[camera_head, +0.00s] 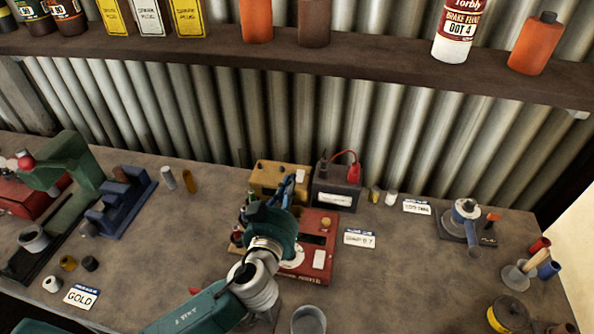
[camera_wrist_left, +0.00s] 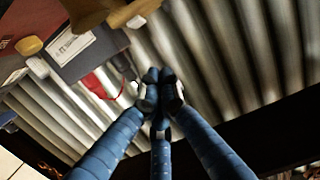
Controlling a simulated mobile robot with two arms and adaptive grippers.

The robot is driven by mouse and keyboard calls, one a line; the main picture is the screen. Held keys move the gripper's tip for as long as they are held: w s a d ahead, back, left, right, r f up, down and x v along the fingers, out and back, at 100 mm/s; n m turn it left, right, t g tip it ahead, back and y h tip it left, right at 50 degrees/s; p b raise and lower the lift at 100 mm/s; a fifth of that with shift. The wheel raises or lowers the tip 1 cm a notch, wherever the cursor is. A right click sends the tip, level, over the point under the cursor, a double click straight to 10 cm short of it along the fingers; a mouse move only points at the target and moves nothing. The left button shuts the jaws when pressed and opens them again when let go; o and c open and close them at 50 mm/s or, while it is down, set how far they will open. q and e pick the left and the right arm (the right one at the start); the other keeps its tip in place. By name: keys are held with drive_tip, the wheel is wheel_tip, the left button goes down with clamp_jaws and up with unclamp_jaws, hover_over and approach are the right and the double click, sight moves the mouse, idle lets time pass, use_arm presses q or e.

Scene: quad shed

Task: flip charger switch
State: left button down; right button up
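A red charger box (camera_head: 318,274) lies on the bench in the head view, with a pale dial, a dark slot and a white patch on its top. My left arm and gripper cover its left part, and I cannot make out which part is the switch. My left gripper (camera_head: 287,186) is over the charger's back left, in front of a yellow-brown box. In the left wrist view its blue fingers (camera_wrist_left: 158,88) meet at their tips, with nothing visible between them. My right gripper is not in view.
Behind the charger stand the yellow-brown box (camera_head: 266,179) and a black battery (camera_head: 337,196) with a red clamp (camera_head: 354,172). A blue vise-like tool (camera_head: 120,205) is left, a grey cup (camera_head: 308,320) in front. A shelf (camera_head: 330,62) overhangs the back.

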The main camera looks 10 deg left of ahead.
use_arm(q)
drive_tip(key=p, duration=0.3)
hover_over(297, 172)
drive_tip(key=s, duration=0.3)
drive_tip(key=shift+d+f, duration=0.2)
drive_tip(key=shift+d, duration=0.1)
wheel_tip(297, 172, down, 3)
drive_tip(key=shift+w, duration=0.15)
drive_tip(key=shift+f, duration=0.75)
